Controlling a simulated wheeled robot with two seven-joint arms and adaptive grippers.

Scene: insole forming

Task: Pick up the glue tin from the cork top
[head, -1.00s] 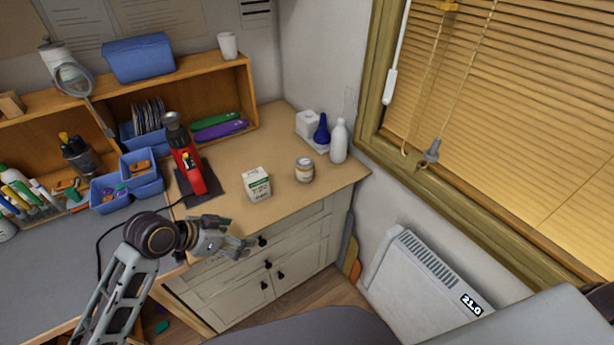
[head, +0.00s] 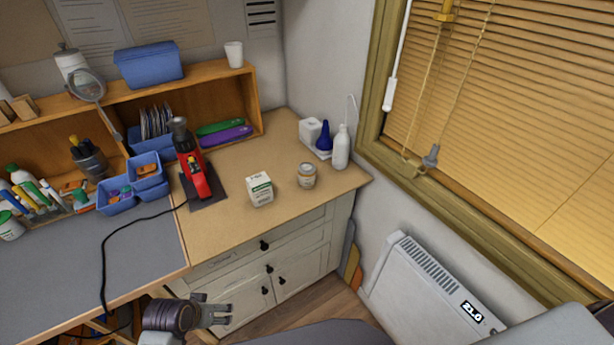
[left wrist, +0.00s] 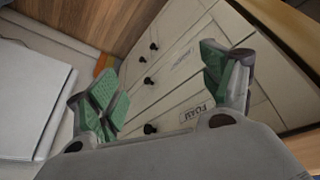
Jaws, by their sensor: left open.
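The glue tin, seemingly the small round tin with a pale label (head: 307,176), stands upright on the cork top (head: 228,220), near its right front part. My left gripper (head: 228,314) is below the cork top's front edge, in front of the drawers, well apart from the tin. In the left wrist view the left gripper (left wrist: 160,80) has its green-padded fingers spread with nothing between them. The tin is not visible in that view. My right gripper is not in view.
A red tool (head: 192,165) stands on a dark mat left of the carton. A white bottle (head: 341,148) and a blue bottle (head: 324,136) stand behind the tin. The cork top's front left is clear.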

